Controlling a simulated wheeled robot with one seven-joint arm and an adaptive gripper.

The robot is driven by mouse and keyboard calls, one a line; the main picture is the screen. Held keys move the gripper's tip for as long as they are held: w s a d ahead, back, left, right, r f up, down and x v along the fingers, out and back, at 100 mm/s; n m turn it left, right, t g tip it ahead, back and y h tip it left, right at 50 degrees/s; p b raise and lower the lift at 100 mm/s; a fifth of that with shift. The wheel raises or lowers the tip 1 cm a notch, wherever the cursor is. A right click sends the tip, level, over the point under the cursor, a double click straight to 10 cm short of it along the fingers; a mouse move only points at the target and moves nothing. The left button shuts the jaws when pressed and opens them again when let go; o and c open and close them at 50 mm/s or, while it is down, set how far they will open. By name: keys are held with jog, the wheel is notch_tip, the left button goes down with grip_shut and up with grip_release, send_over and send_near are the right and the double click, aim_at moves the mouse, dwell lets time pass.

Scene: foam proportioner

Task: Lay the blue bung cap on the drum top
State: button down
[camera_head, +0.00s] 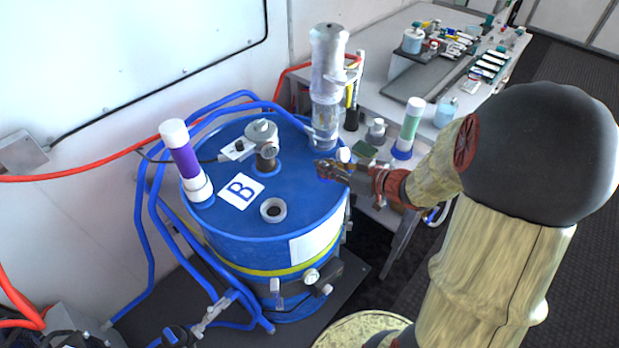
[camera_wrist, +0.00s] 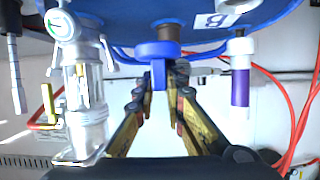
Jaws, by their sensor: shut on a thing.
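The blue drum (camera_head: 225,222) stands upright against the wall, with a white B label on its top. My gripper (camera_head: 326,169) is over the right part of the drum top. In the wrist view, which shows the scene upside down, my gripper (camera_wrist: 158,82) is shut on the blue bung cap (camera_wrist: 157,50), a round blue disc with a narrow stem between the fingertips. I cannot make out the cap against the drum in the head view. A light ring around a dark opening (camera_head: 273,210) sits at the drum's front. The gap between cap and drum top (camera_wrist: 120,10) is unclear.
On the drum top stand a metal fitting (camera_head: 264,143) at the middle, a purple-banded tube (camera_head: 186,160) at the left and a tall clear cylinder (camera_head: 327,85) at the back right. Blue hoses run behind. A bench (camera_head: 375,45) is behind right.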

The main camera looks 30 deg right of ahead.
jog(key=w+f+b, duration=0.1)
jog(key=w+f, duration=0.1)
jog(key=w+a+f+b, duration=0.1)
jog(key=w+f, duration=0.1)
jog(key=w+f+b, duration=0.1)
jog(key=w+f, duration=0.2)
jog(key=shift+a, duration=0.15)
jog(key=shift+w+f+b, duration=0.15)
jog(key=shift+f+b, duration=0.75)
jog(key=shift+f, duration=0.6)
jog(key=shift+f, duration=0.15)
jog(key=c, duration=1.8)
grip_release()
jog(key=shift+c, duration=0.2)
